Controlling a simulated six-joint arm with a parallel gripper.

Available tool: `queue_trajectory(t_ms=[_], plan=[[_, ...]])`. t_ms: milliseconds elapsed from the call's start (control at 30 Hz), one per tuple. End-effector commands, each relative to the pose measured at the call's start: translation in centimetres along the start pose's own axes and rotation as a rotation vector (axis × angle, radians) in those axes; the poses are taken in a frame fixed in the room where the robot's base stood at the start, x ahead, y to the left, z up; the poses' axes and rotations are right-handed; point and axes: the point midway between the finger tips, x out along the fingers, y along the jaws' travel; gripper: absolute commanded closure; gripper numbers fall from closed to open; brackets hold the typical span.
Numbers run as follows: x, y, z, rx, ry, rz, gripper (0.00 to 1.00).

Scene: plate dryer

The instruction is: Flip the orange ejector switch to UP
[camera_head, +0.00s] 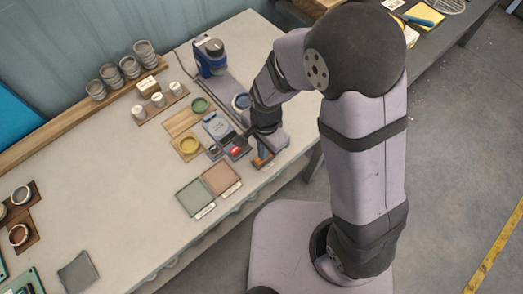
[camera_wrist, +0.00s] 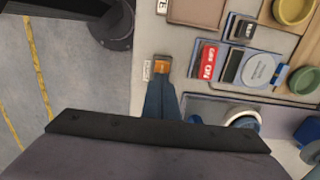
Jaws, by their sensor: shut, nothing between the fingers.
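The orange ejector switch (camera_wrist: 162,64) shows in the wrist view as a small orange block near the bench's edge, with a small white label (camera_wrist: 147,70) beside it. It also shows in the head view (camera_head: 262,160), partly hidden by my arm. My gripper (camera_wrist: 161,84) is shut and empty, its narrow blue fingers pointing at the switch. Their tips are right at the switch in the picture; I cannot tell whether they touch it. The lever's position is too small to tell.
A red-labelled block (camera_wrist: 208,62) and a round blue-grey disc (camera_wrist: 259,70) lie close beside the switch. A blue machine (camera_head: 210,56) stands behind.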

Motion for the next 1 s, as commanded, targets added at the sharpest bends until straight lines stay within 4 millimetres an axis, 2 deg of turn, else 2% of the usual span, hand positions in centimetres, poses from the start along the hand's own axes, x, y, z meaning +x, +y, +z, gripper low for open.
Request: queue_trajectory(t_ms=[267, 467, 833, 1000], plan=[[-0.2, -0.1, 0.0, 0.000, 0.000, -0.002, 1.00], [-1.3, -0.1, 0.1, 0.000, 0.000, -0.002, 1.00], [-5.2, -0.2, 0.1, 0.000, 0.002, -0.008, 1.00], [-8.1, -0.2, 0.0, 0.001, 0.003, -0.009, 1.00]])
